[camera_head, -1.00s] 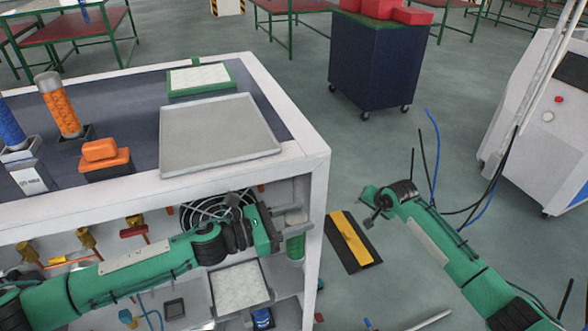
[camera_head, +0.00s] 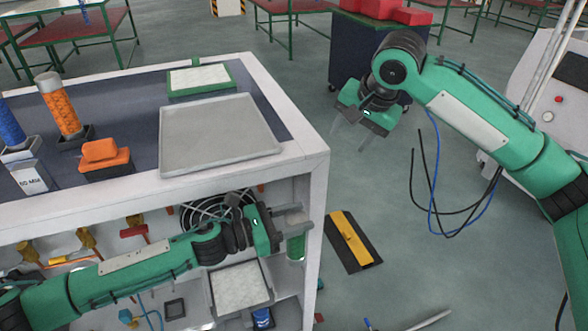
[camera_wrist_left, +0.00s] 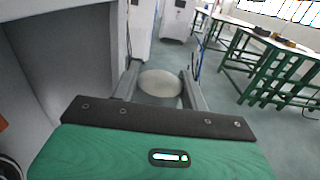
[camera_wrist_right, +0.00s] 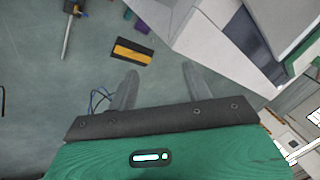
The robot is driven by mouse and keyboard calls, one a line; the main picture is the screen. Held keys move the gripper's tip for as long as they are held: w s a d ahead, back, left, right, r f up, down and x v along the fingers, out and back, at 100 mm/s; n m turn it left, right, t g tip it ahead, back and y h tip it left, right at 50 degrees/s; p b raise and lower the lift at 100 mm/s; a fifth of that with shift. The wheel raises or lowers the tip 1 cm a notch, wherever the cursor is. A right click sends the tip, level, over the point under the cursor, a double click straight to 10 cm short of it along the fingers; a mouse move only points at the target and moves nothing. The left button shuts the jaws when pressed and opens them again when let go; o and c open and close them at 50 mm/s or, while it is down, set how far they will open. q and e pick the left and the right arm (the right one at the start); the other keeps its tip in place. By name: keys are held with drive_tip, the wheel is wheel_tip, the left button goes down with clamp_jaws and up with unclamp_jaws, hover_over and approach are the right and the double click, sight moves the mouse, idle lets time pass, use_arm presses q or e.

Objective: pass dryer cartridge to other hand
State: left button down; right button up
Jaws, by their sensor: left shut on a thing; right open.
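The dryer cartridge (camera_head: 296,246) is a cylinder with a pale grey top and a green lower part. My left gripper (camera_head: 292,222) is shut on it near its top and holds it upright at the right end of the bench's open front. In the left wrist view the cartridge's round pale end (camera_wrist_left: 160,83) shows between the fingers. My right gripper (camera_head: 352,138) is open and empty, above the floor to the right of the bench corner and higher than the cartridge. Its spread fingers also show in the right wrist view (camera_wrist_right: 154,85).
The white-framed bench (camera_head: 318,163) carries a grey tray (camera_head: 220,138), an orange cylinder (camera_head: 58,103) and an orange block (camera_head: 100,150). Its right post stands close beside the cartridge. A black and yellow plate (camera_head: 352,243) lies on the floor. A dark cabinet (camera_head: 345,70) stands behind my right arm.

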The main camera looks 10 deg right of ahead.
sight(294, 216)
use_arm(q)
drive_tip(key=shift+a, duration=0.1)
use_arm(e)
drive_tip(key=s+a+f+n+g+h, duration=0.1)
drive_tip(key=s+a+f+n+g, duration=0.15)
drive_tip(key=a, duration=0.35)
drive_tip(key=s+a+f+n+g+h, duration=0.1)
drive_tip(key=s+a+n+g, duration=0.1)
drive_tip(key=s+a+n, duration=0.3)
drive_tip(key=f, duration=0.4)
drive_tip(key=a+f+m, duration=0.1)
drive_tip(key=f, duration=0.3)
drive_tip(key=w+f+m, duration=0.1)
drive_tip(key=f, duration=0.3)
drive_tip(key=shift+w+a, duration=0.1)
drive_tip(key=shift+a, duration=0.05)
drive_tip(key=c, duration=0.8)
use_arm(q)
drive_tip(key=c, duration=0.7)
unclamp_jaws()
use_arm(e)
drive_tip(key=shift+c, duration=0.3)
use_arm(q)
drive_tip(key=shift+o, duration=0.2)
